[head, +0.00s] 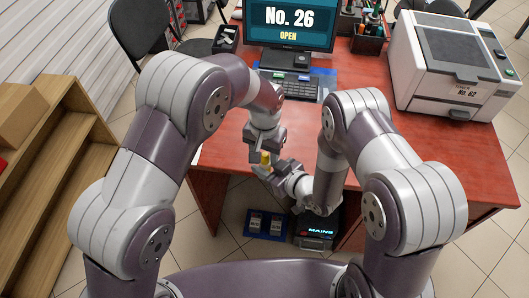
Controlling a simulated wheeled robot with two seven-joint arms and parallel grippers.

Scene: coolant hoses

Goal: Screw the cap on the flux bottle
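A small yellow object (265,158), which looks like the flux bottle or part of it, shows between my two grippers in front of the desk's near edge. My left gripper (264,148) points down from above, right over the yellow object. My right gripper (267,169) comes in from the right and lies just below and beside it. The fingers are small and partly overlap the object, so I cannot tell how either gripper closes on it. I cannot make out a separate cap.
The red-brown desk (365,135) carries a monitor (289,22), a keyboard (290,85), a pen holder (369,40) and a large printer (452,65). Below are a blue mat (250,235) and a black box (316,232). Wooden shelves (55,150) stand at left.

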